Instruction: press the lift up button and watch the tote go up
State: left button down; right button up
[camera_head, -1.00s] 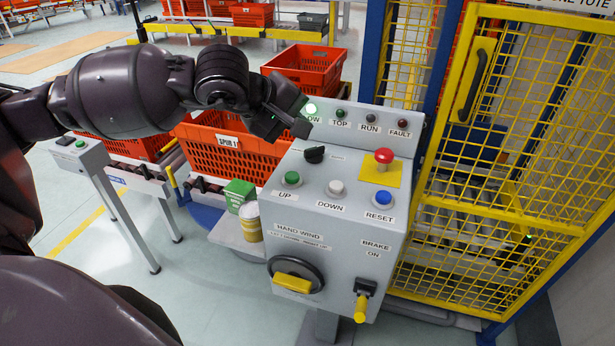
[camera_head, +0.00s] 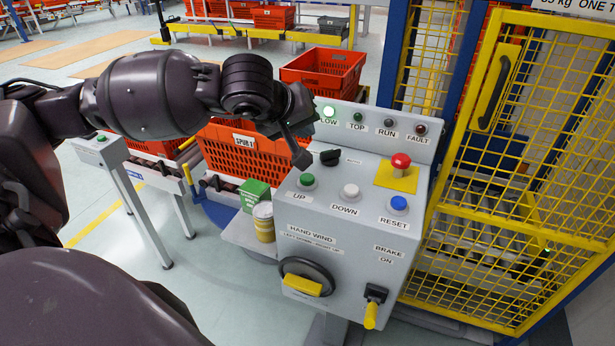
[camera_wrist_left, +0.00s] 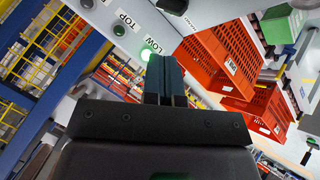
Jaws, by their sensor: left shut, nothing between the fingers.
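The grey control box shows a green UP button (camera_head: 307,180), a white DOWN button (camera_head: 350,191) and a blue RESET button (camera_head: 398,203). In the left wrist view the closed fingers (camera_wrist_left: 165,75) show below the LOW lamp (camera_wrist_left: 147,54). An orange tote (camera_head: 250,152) labelled SPUR stands behind the box, partly hidden by my arm. My right gripper is out of view.
A red mushroom button (camera_head: 401,161) on a yellow plate and a black selector knob (camera_head: 330,157) sit near the buttons. A yellow mesh gate (camera_head: 520,150) stands at the right. A green box (camera_head: 255,195) and a tin (camera_head: 263,222) stand on a shelf left of the panel.

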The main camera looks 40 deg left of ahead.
pick_arm(q)
jog(key=b, duration=0.2)
send_over(305, 176)
notch_tip(305, 176, down, 6)
jog(key=shift+s+f, duration=0.1)
jog(key=shift+f, duration=0.15)
jog(key=shift+f+b, duration=0.5)
jog(key=shift+f, duration=0.25)
dwell(1.4)
jog(key=shift+f+b, duration=0.35)
jog(key=shift+b, duration=0.1)
